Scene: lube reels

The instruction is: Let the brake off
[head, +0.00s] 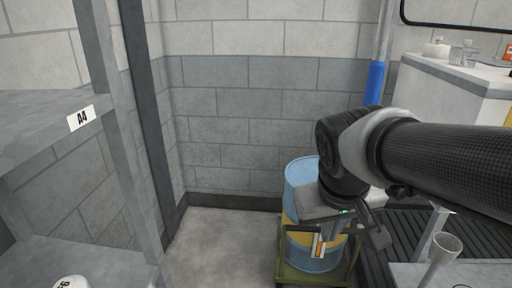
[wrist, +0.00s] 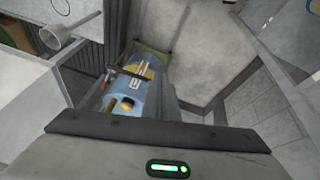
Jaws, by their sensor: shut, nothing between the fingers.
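A blue drum (head: 302,172) with a yellow band stands in an olive-green wheeled-looking frame (head: 317,282) near the back wall. The drum also shows in the wrist view (wrist: 123,92), with a pale label and the frame edge (wrist: 153,53) behind it. A short dark bar (wrist: 128,74) lies across the drum there; I cannot tell whether it is a brake lever. My gripper (head: 350,222) is in front of the drum's right side in the head view, shut and empty, and covers part of it. Its fingertips are hard to make out.
A grey shelf (head: 40,120) labelled A4 stands at the left. A white cabinet (head: 450,88) with bottles on top is at the right. A dark grating (head: 395,232) and a funnel-topped stand (head: 443,245) are at lower right. The floor (head: 215,235) left of the drum is clear.

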